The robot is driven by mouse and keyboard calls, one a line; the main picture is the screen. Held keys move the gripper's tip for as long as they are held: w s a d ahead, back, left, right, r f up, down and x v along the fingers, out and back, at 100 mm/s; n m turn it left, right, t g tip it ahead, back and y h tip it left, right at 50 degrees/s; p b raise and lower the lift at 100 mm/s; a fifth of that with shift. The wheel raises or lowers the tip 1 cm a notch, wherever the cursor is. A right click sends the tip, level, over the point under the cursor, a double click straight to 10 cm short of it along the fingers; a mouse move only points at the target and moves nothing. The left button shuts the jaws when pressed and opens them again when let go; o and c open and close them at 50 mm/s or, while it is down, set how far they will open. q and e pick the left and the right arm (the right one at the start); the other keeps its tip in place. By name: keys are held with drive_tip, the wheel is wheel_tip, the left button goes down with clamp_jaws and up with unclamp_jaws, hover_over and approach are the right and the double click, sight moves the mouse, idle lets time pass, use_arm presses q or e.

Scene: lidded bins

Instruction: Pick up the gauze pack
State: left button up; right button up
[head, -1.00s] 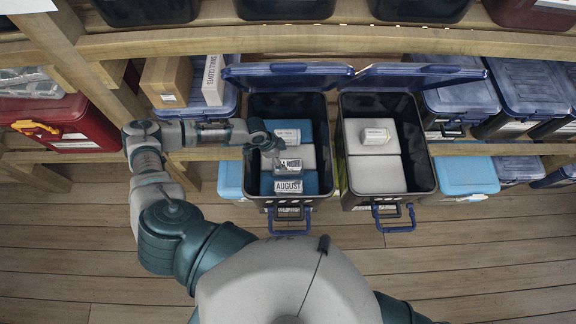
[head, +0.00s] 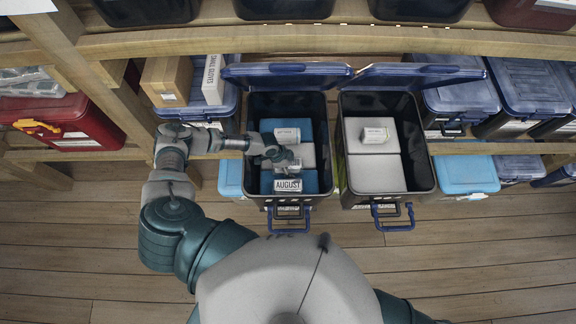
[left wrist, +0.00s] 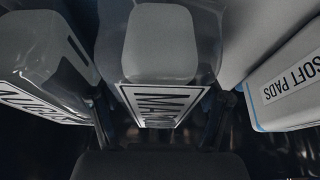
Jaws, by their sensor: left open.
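The left open bin (head: 323,195) holds three white packs in a column. The front one, labelled AUGUST (head: 288,186), also shows in the left wrist view (left wrist: 45,75). The back one (head: 287,135) lies near the far end; a pack marked SOFT PADS (left wrist: 290,90) shows at right in the left wrist view. My left gripper (head: 288,160) is open over the middle pack. In the left wrist view that pack, with label starting MA (left wrist: 160,45), lies between the fingers. I cannot read "gauze" on any pack. My right gripper is not in view.
The right open bin (head: 431,180) holds one white pack (head: 376,135) on grey blocks. Both blue lids stand raised behind the bins. A wooden shelf beam (head: 400,40) runs above. A red case (head: 75,130) stands at left; wooden floor lies in front.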

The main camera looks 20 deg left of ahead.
use_arm(q)
drive_tip(key=shift+a+f, duration=0.2)
drive_tip(key=shift+f, duration=0.1)
idle(0.4)
drive_tip(key=shift+d, duration=0.15)
drive_tip(key=c, duration=0.9)
